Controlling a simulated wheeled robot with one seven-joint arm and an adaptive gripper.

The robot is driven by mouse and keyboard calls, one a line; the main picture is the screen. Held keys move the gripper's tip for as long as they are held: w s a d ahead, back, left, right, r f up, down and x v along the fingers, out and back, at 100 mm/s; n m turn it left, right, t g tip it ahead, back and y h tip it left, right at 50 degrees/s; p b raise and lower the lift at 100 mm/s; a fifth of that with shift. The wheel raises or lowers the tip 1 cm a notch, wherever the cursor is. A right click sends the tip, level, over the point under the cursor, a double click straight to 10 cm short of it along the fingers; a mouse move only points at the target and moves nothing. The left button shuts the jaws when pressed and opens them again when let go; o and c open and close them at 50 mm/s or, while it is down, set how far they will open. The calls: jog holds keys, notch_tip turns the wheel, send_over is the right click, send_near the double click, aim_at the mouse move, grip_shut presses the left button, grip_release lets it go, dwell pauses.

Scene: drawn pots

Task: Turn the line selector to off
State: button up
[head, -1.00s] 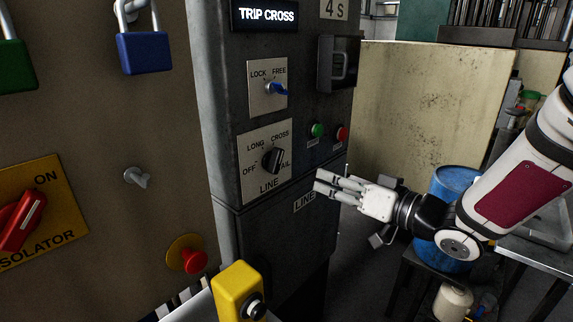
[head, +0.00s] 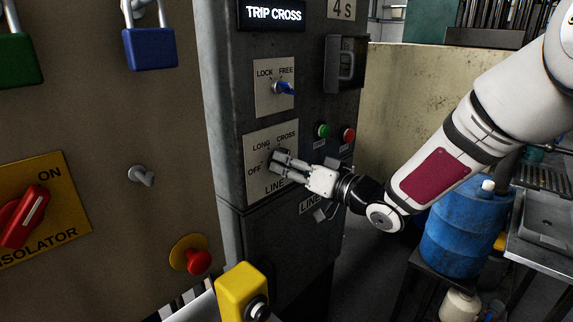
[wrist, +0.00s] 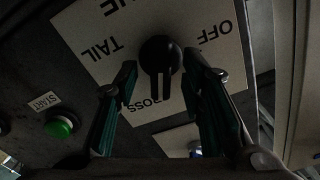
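The line selector is a black knob (wrist: 160,56) on a pale plate (head: 252,182) marked OFF, LONG, CROSS, TAIL and LINE. In the wrist view the plate appears upside down, with OFF at upper right and TAIL at left. The knob's grip points down there, roughly toward the partly hidden CROSS. My gripper (head: 282,163) is at the knob, and its fingers hide most of it in the head view. In the wrist view the fingers (wrist: 162,68) are open, one on each side of the knob, with gaps visible. The LONG label is hidden in the wrist view.
A lock/free switch with a blue lever (head: 284,88) sits above. Green (head: 323,131) and red (head: 349,135) buttons are to the right. A lit display (head: 273,14) reads TRIP CROSS. A yellow box (head: 240,290) stands low in front; a blue drum (head: 465,230) is at right.

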jog(key=shift+w+a, duration=0.3)
jog(key=shift+a, duration=0.1)
grip_shut()
jog(key=shift+n, duration=0.4)
jog(key=n+b, duration=0.6)
jog(key=n, duration=0.2)
jog(key=shift+s+a+n+b, duration=0.1)
jog(key=shift+s+n+b, duration=0.05)
jog(key=shift+n+b, duration=0.25)
dwell(0.3)
